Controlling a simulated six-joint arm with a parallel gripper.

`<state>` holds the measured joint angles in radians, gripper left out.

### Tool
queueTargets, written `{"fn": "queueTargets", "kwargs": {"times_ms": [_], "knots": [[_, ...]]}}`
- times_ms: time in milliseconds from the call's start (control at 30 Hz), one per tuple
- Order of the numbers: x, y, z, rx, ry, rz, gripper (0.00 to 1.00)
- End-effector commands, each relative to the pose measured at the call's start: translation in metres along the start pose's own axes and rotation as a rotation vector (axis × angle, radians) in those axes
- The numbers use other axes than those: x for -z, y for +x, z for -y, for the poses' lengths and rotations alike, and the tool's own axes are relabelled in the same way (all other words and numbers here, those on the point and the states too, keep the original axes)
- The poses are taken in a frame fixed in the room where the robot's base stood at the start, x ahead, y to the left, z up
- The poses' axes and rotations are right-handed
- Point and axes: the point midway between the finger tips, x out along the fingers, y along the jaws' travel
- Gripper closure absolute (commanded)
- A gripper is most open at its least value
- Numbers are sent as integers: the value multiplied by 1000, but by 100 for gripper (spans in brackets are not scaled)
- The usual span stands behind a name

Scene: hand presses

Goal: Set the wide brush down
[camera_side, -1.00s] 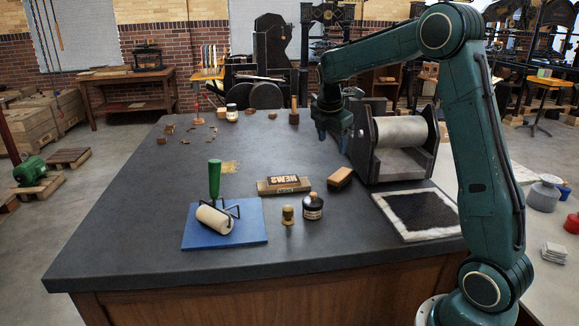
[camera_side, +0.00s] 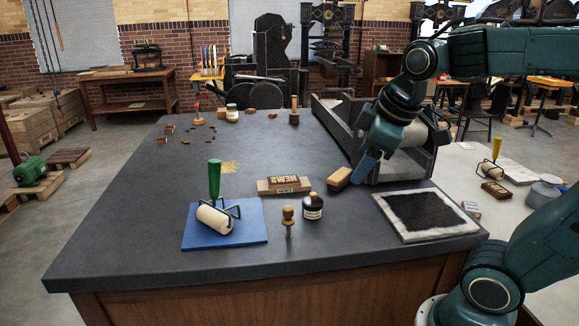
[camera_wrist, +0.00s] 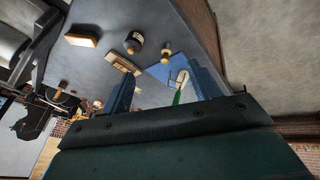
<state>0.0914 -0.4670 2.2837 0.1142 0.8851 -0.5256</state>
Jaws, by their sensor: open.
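A wooden block with a dark underside (camera_side: 339,178), which looks like the wide brush, lies on the dark worktop left of the roller press. It also shows at the upper left in the wrist view (camera_wrist: 82,40), outside my fingers. My gripper (camera_side: 367,167) is open and angled downward, in front of the press and just right of the block in the side picture. I see no contact between them. In the wrist view, my two blue fingers (camera_wrist: 163,92) are spread with nothing held between them.
The roller press (camera_side: 408,160) stands close behind my gripper. A black inked slab (camera_side: 392,221) lies at the front right. A NEWS type block (camera_side: 283,185), an ink bottle (camera_side: 312,207), a wooden-knobbed tool (camera_side: 289,215) and a green-handled roller (camera_side: 214,181) on a blue mat (camera_side: 245,236) stand leftward.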

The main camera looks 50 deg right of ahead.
Motion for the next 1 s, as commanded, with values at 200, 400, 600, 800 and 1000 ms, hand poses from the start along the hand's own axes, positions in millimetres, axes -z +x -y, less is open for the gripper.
{"fn": "queueTargets", "kwargs": {"times_ms": [200,400,600,800,1000], "knots": [[-35,-10,43,54,208,-59,39],[-54,-11,64,90,327,-79,39],[-59,-10,69,100,359,-81,39],[-59,-11,68,99,358,-81,39],[-58,-11,68,99,357,-81,39]]}}
